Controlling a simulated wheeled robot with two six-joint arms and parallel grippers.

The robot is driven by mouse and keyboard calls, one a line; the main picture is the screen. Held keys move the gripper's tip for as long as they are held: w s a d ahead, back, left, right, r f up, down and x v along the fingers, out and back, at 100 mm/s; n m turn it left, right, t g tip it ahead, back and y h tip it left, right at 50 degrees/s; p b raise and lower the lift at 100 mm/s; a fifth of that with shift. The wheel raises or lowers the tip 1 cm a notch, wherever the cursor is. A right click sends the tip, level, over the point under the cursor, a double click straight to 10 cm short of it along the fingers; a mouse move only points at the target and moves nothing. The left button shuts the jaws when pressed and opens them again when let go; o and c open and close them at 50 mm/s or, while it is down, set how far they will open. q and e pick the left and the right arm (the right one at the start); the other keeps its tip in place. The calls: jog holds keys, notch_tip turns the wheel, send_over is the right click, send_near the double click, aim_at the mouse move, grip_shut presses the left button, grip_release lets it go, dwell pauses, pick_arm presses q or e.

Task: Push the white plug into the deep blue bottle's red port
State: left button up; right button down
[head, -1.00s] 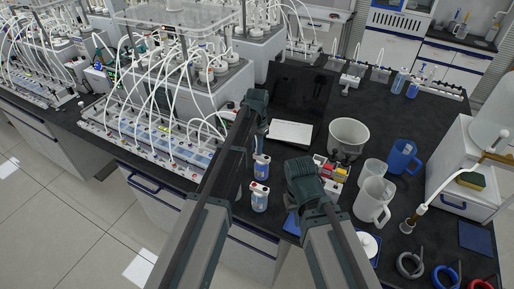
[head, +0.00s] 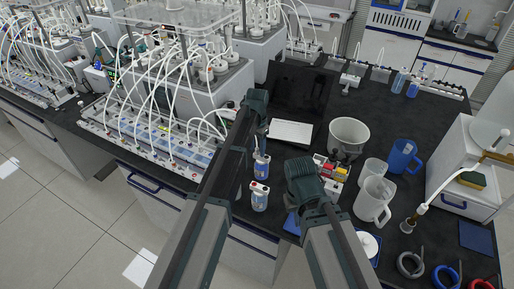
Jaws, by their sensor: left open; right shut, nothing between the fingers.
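Two small blue-and-white bottles stand near the front edge of the dark bench, a nearer one (head: 259,196) and a farther one (head: 261,168), each with some red near its top. I cannot tell which is the deep blue bottle, and no port can be made out. My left gripper (head: 262,138) is open and points down just behind the farther bottle. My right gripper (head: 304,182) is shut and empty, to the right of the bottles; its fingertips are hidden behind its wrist. I cannot pick out the white plug.
Right of my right gripper are small coloured boxes (head: 333,170), a white bucket (head: 349,136), a white jug (head: 373,201) and a blue jug (head: 403,157). A white pad (head: 291,132) lies behind. Tubed reactors (head: 165,140) fill the left. The back middle bench is fairly clear.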

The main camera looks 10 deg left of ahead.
pick_arm(q)
jog(key=shift+r, duration=0.1)
notch_tip(320, 180, up, 14)
jog(key=p, duration=1.3)
jog(key=shift+p, duration=0.4)
pick_arm(e)
notch_tip(320, 180, up, 14)
pick_arm(q)
jog(key=shift+f, duration=0.2)
pick_arm(e)
jog(key=shift+f, duration=0.15)
pick_arm(q)
jog(key=s+d+f+n+b, duration=0.1)
jog(key=s+f+b, duration=0.4)
jog(key=s, duration=0.4)
jog(key=s+d+f+n+y+b, duration=0.1)
jog(key=s+f+b, duration=0.3)
jog(key=s, duration=0.6)
jog(key=s+d+f+n+b, duration=0.1)
jog(key=s+d+f+b, duration=0.1)
jog(key=s+f+b, duration=0.3)
jog(key=s+b, duration=0.1)
jog(key=s, duration=0.3)
jog(key=shift+s+d+f, duration=0.3)
jog(key=shift+f, duration=0.05)
pick_arm(e)
notch_tip(320, 180, down, 15)
